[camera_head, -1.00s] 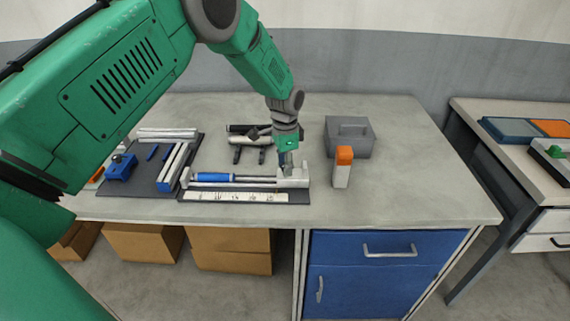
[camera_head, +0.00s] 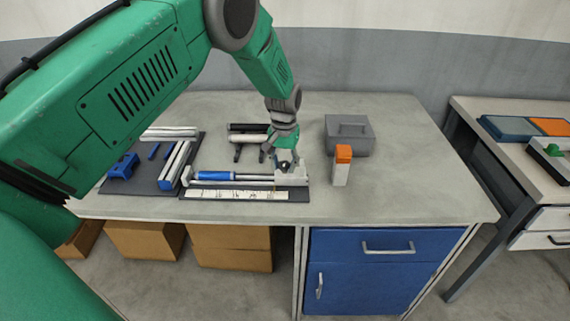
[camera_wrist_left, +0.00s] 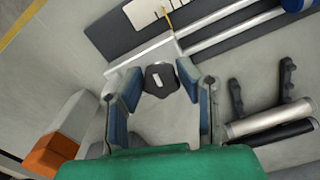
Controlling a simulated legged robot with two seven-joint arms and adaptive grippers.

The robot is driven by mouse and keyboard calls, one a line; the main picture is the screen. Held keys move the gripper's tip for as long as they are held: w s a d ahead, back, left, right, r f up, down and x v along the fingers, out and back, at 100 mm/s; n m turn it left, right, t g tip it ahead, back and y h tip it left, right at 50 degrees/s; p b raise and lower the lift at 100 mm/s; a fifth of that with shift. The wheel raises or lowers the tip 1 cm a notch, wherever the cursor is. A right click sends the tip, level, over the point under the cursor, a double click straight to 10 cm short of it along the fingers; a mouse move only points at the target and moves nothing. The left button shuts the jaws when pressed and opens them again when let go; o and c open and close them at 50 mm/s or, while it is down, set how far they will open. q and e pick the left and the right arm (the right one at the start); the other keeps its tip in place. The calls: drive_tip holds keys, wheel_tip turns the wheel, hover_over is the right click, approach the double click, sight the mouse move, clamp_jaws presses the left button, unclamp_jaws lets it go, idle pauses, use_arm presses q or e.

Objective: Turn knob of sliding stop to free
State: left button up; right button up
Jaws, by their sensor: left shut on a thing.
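My left gripper (camera_head: 286,163) is over the right end of the rail fixture on the table. In the left wrist view its two blue-padded fingers (camera_wrist_left: 160,82) are shut on a dark knob (camera_wrist_left: 161,72) with a short white mark. The knob sits by a light grey block (camera_wrist_left: 138,62), which also shows in the head view (camera_head: 296,181). Two metal rods (camera_wrist_left: 232,28) run from the block, with a blue sleeve (camera_head: 216,176) on them. A pale scale strip (camera_head: 237,195) lies along the dark base. My right gripper is not in view.
An orange-topped white block (camera_head: 342,165) and a grey box with a handle (camera_head: 349,136) stand right of the fixture. Two rollers (camera_head: 246,138) lie behind it. A dark mat (camera_head: 142,183) with blue parts lies left. The table's right front is clear.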

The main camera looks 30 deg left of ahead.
sight(284, 162)
use_arm(q)
drive_tip(key=n, duration=0.1)
drive_tip(key=w+n, duration=0.1)
drive_tip(key=n, duration=0.1)
drive_tip(key=r+n, duration=0.1)
drive_tip(key=n, duration=0.1)
drive_tip(key=shift+w+a, duration=0.15)
drive_tip(key=shift+a, duration=0.2)
drive_tip(key=shift+d+f+n, duration=0.1)
drive_tip(key=shift+n, duration=0.2)
drive_tip(key=o, duration=0.9)
drive_tip(key=shift+c, duration=0.2)
drive_tip(key=shift+d+r, duration=0.1)
drive_tip(key=shift+r, duration=0.15)
wheel_tip(284, 162, up, 11)
drive_tip(key=shift+s+f, duration=0.2)
drive_tip(key=shift+s, duration=0.05)
